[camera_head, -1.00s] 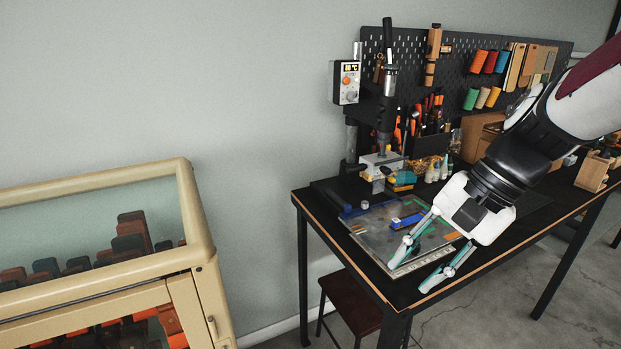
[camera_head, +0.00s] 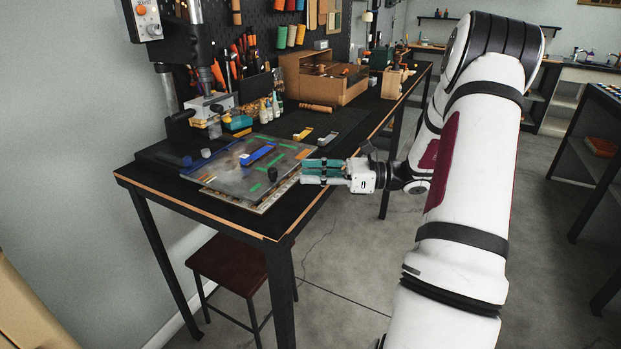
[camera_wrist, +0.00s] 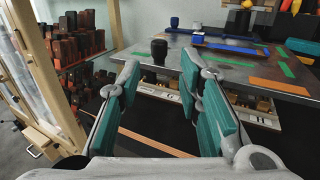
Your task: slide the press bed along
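The stamping press (camera_head: 203,75) stands at the back left of the black table. In front of it lies a flat grey plate (camera_head: 225,177) with green and orange strips, which looks like the press bed. A short black knob (camera_head: 272,174) stands at the plate's near edge; it also shows in the wrist view (camera_wrist: 159,49). My gripper (camera_head: 304,172) is just right of the plate, pointing level towards it. In the wrist view, its teal-padded fingers (camera_wrist: 161,66) are apart with nothing between them, and the knob is beyond the gap.
A blue block (camera_head: 257,155) lies on the plate. A pale board with small pieces (camera_wrist: 250,115) lies below the plate. Glue bottles (camera_head: 270,108) and a brown box (camera_head: 305,80) stand behind. A stool (camera_head: 220,262) is under the table.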

